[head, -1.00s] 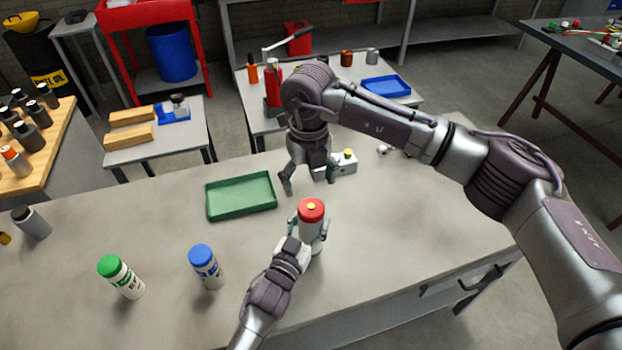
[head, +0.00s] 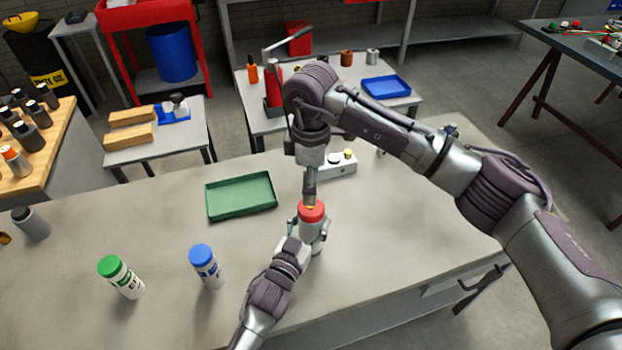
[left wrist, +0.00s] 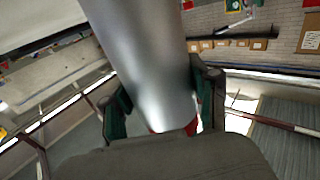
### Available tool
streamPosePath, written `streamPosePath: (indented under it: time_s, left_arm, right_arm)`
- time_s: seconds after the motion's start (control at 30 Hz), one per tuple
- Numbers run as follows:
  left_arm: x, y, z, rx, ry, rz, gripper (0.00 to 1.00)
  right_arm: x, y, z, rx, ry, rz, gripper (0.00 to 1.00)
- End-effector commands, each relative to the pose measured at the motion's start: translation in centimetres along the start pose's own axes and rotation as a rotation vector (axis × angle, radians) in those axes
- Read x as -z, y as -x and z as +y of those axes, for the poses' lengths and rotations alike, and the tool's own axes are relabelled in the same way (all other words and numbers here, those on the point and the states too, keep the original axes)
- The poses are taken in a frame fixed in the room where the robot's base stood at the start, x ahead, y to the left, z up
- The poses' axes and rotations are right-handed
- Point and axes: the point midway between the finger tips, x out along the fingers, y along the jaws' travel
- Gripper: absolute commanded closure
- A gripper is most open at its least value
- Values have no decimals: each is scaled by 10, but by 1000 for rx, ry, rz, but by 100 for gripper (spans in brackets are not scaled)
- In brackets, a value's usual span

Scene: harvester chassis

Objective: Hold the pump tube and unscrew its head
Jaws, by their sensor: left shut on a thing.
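In the left wrist view the silvery tube (left wrist: 155,70) passes between the green-padded fingers of my left gripper (left wrist: 160,100). My right gripper (head: 310,195) points down just over the red head. Its fingers are seen edge-on, so their opening and any contact with the head cannot be told.
A blue-capped tube (head: 207,268) and a green-capped tube (head: 122,278) stand on the bench to the left. An empty green tray (head: 240,213) lies behind them. A small white box with buttons (head: 338,168) stands behind my right gripper. The bench's right side (head: 420,215) is mostly clear.

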Motion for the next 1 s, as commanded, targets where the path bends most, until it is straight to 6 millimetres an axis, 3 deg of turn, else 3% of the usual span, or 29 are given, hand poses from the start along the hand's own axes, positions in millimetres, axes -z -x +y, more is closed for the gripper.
streamPosePath:
  time_s: [0.6,0.97,1.0]
  left_arm:
    - [0,0,0,0,0,-1,100]
    - [0,0,0,0,0,-1,100]
    - [0,0,0,0,0,-1,100]
  right_arm:
    - [0,-74,-1,3,-24,0,19]
    - [0,-80,0,1,-23,1,19]
    - [0,-80,0,1,-23,1,24]
